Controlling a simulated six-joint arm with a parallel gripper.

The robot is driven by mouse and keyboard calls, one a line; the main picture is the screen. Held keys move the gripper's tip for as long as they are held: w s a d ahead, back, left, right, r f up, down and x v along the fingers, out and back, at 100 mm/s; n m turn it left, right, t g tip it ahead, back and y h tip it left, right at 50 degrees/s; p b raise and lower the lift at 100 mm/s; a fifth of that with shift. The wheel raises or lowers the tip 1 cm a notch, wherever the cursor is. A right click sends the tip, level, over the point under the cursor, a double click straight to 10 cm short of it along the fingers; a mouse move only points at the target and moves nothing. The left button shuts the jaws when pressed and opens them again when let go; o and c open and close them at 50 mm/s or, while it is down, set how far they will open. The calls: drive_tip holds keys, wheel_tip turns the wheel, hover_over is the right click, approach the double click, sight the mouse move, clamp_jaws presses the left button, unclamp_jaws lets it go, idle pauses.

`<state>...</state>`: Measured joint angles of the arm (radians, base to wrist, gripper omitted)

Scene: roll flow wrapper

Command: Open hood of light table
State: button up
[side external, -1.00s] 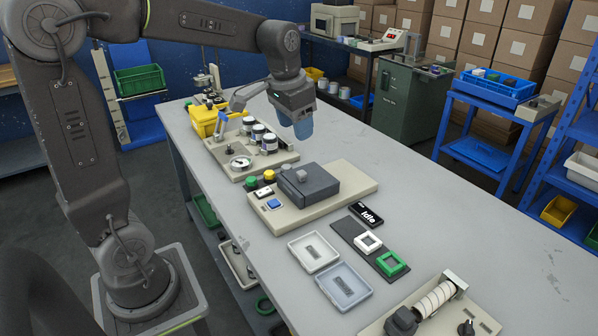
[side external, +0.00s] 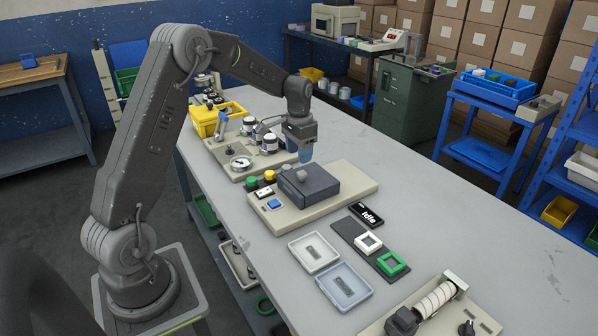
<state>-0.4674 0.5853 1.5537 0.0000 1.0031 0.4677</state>
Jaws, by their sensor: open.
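The light table (side external: 348,188) is a beige base on the grey bench, with buttons along its left end. Its dark grey hood (side external: 318,188) is down on the base, with a small light grey knob (side external: 301,175) on its near upper edge. My gripper (side external: 305,156) points down just behind the hood, with bluish fingers. It looks a little above and apart from the hood, and nothing shows between the fingers. The exact gap to the hood is hard to judge from this view.
A beige gauge station with jars (side external: 247,178) and a yellow bin (side external: 232,112) stand behind to the left. A white tray (side external: 313,252), a blue-grey tray (side external: 344,286) and a dark strip with white and green frames (side external: 379,262) lie in front. The bench's right side is clear.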

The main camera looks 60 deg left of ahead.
sight(299, 173)
wheel_tip(299, 173, down, 7)
drive_tip(key=shift+r, duration=0.1)
drive_tip(key=shift+c, duration=0.5)
clamp_jaws()
